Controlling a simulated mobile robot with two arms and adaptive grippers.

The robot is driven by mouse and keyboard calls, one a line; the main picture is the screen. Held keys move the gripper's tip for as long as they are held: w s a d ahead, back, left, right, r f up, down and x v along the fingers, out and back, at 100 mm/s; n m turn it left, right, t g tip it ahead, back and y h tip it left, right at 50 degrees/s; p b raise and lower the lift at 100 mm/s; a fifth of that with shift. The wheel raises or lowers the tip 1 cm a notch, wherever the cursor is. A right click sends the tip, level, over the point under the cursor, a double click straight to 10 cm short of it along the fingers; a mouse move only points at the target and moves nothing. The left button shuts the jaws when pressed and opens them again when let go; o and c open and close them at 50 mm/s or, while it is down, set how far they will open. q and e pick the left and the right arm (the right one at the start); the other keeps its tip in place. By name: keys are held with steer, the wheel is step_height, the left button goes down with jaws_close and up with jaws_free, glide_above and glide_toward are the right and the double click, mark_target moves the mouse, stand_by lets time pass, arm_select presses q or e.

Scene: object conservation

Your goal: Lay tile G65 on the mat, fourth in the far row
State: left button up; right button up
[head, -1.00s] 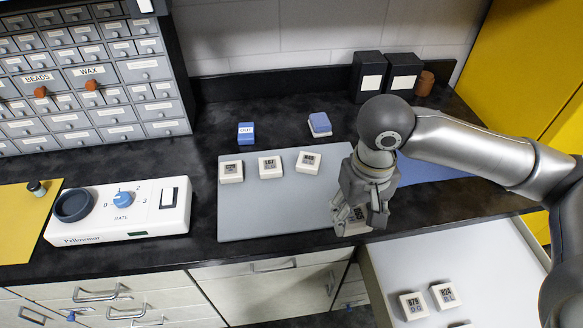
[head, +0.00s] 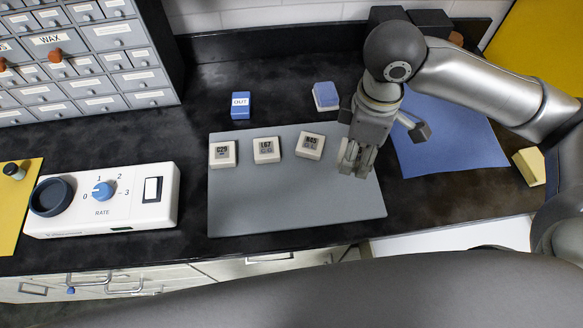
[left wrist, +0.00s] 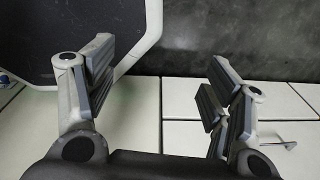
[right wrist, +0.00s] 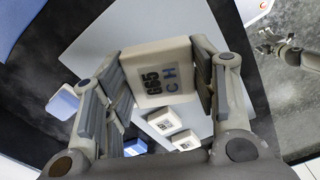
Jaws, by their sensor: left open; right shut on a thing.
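Tile G65 (right wrist: 158,75) is a cream square tile with dark print. My right gripper (right wrist: 160,85) is shut on it by two opposite sides, label facing the wrist camera. In the head view my right gripper (head: 357,160) is over the right part of the grey mat (head: 290,205), right of the far row, and hides the tile. Whether the tile touches the mat cannot be told. Three cream tiles lie in the far row: a left one (head: 222,154), a middle one (head: 266,150) and a right one (head: 310,145). My left gripper (left wrist: 160,88) is open and empty.
A blue OUT block (head: 241,105) and a blue-and-white block (head: 326,96) stand behind the mat. A blue sheet (head: 450,140) and a yellow block (head: 530,166) lie to the right. A white RATE device (head: 135,205) is at left. The mat's near half is clear.

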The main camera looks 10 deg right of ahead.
steer(key=n, duration=0.3)
steer(key=shift+r, duration=0.1)
steer(key=n, duration=0.3)
steer(key=shift+s+a+r+p, duration=0.15)
steer(key=shift+p, duration=0.15)
steer(key=shift+s+r+n, duration=0.1)
steer(key=shift+s+n, duration=0.05)
steer(key=shift+n, duration=0.75)
steer(key=n, duration=0.3)
steer(key=shift+s+a+r, duration=0.1)
steer(key=shift+a+r, duration=0.05)
steer(key=n, duration=0.4)
steer(key=shift+s+r+n+p, duration=0.2)
steer(key=shift+s+n+p, duration=0.1)
steer(key=shift+p, duration=0.1)
steer(key=n, duration=0.3)
steer(key=shift+s+a+r, duration=0.1)
steer(key=shift+a+r, duration=0.05)
arm_select(q)
steer(key=shift+w+d+r+p, duration=0.15)
steer(key=shift+w+r, duration=0.35)
steer(key=shift+r, duration=0.1)
steer(key=shift+w+d+r+p, duration=0.15)
steer(key=shift+w+r, duration=0.3)
steer(key=shift+r, duration=0.1)
arm_select(e)
steer(key=n, duration=0.4)
steer(key=shift+s+r, duration=0.15)
